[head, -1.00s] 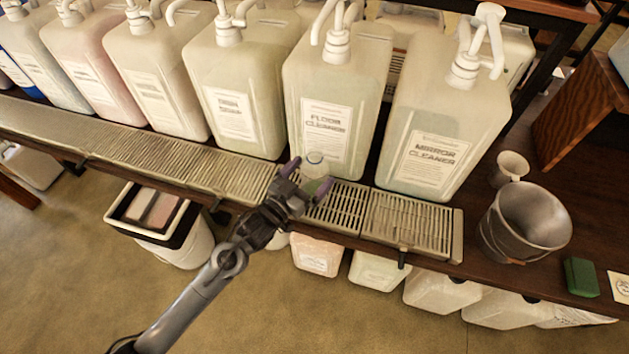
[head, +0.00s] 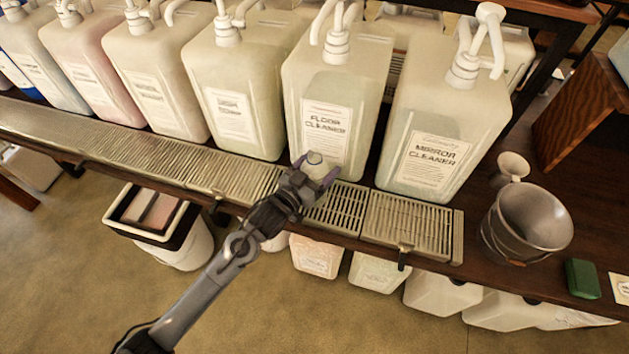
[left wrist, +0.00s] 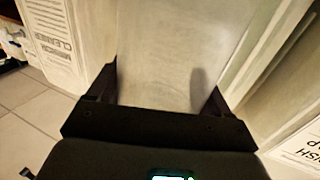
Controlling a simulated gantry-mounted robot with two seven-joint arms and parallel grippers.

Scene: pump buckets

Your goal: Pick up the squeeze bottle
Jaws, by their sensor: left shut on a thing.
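The squeeze bottle (head: 315,158) is small and pale, and only its rounded top shows clearly in the head view. It is in front of the floor cleaner jug (head: 325,85), above or on the metal drip grate (head: 335,207). My left gripper (head: 314,177) reaches in from the lower left and is shut on the bottle, one finger on each side. Its lower part is hidden by the gripper. In the left wrist view, the two dark fingers (left wrist: 160,95) stand either side of a pale, translucent surface. My right gripper is not in view.
Large pump jugs stand in a row behind the grate, with the mirror cleaner jug (head: 435,125) at the right. A metal bucket (head: 527,228), a small cup (head: 511,168) and a green block (head: 582,279) are on the right. A white bin (head: 175,250) stands below the shelf.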

